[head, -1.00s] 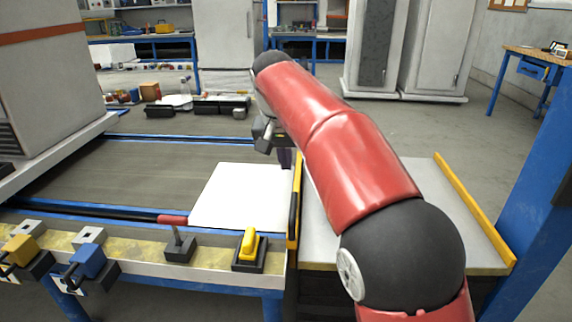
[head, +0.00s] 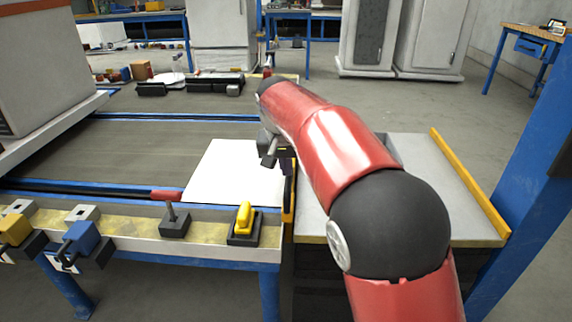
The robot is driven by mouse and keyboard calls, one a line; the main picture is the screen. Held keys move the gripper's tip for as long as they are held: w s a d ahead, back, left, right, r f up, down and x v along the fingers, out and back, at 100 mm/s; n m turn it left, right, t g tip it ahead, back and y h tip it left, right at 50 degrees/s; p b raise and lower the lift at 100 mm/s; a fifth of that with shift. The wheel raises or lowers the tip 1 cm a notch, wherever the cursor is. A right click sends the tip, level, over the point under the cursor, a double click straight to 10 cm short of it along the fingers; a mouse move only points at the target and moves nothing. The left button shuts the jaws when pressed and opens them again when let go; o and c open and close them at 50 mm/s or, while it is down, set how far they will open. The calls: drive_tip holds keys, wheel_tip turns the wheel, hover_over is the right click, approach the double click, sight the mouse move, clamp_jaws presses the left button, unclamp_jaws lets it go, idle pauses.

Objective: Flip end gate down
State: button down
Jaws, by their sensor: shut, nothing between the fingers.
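The end gate (head: 288,208) is a narrow black and yellow bar across the right end of the conveyor (head: 160,150), beside a white sheet or panel. It appears to stand upright, with its upper part partly hidden by my gripper and arm. My gripper (head: 269,154) is dark grey and points down at the gate's far end, slightly left of it. It is shut and empty. I cannot tell whether it touches the gate.
A grey side table (head: 440,190) with a yellow edge stands right of the gate. A blue post (head: 530,200) rises at the right. A large grey cabinet (head: 55,70) stands at the left.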

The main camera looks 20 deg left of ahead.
wheel_tip(320, 180, down, 9)
drive_tip(key=b, duration=0.4)
